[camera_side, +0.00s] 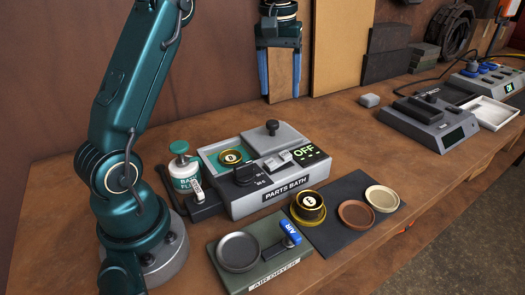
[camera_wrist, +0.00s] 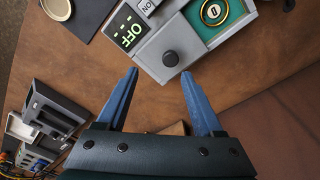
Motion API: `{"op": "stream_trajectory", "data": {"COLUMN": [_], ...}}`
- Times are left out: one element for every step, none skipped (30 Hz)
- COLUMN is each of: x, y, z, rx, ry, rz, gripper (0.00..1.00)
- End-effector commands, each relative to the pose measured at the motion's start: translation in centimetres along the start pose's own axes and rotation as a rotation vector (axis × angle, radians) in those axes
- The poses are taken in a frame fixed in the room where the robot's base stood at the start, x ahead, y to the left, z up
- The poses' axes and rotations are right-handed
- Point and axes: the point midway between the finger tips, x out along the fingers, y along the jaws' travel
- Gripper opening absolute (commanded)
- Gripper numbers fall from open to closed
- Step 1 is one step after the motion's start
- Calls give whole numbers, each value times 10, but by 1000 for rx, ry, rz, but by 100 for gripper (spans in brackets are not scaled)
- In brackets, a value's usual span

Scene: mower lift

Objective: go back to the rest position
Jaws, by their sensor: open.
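My gripper (camera_side: 279,72) is raised behind the parts bath at the top middle of the side view, with its blue fingers pointing down. In the wrist view my gripper (camera_wrist: 160,95) is open, with nothing between its fingers. The grey parts bath (camera_side: 262,198) stands on the bench with its display reading OFF. A brass ring-shaped part (camera_side: 230,157) sits in the bath's green basin; this part also shows in the wrist view (camera_wrist: 214,11). The bath's grey lid with a black knob (camera_side: 272,135) lies beside the basin.
In front are an air dryer (camera_side: 262,275) with a round dish, and a dark mat (camera_side: 350,235) with a brass part (camera_side: 308,207) and two round dishes. A bottle (camera_side: 184,170) stands left of the bath. Boards (camera_side: 385,52) lean at the back wall. Devices (camera_side: 430,120) stand at right.

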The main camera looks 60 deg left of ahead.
Motion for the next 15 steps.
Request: {"op": "stream_trajectory", "data": {"x": [-16,-24,-32,-38,-43,-49,-54,-57,-61,-63,-65,-66,-67,-67,-66], "y": [6,8,11,12,14,15,16,16,16,16,15,14,13,12,10], "z": [12,19,29,37,44,55,62,71,81,89,97,108,116,124,135], "rx": [28,45,70,89,108,134,154,175,203,224,245,275,296,318,348], "ry": [27,41,59,71,84,100,115,126,144,156,169,186,198,210,227], "rz": [13,20,29,36,43,52,60,67,77,84,91,101,108,115,124], "gripper": [69,69,69,69,69,69,69,69,69,69,69,69,69,69,69]}}
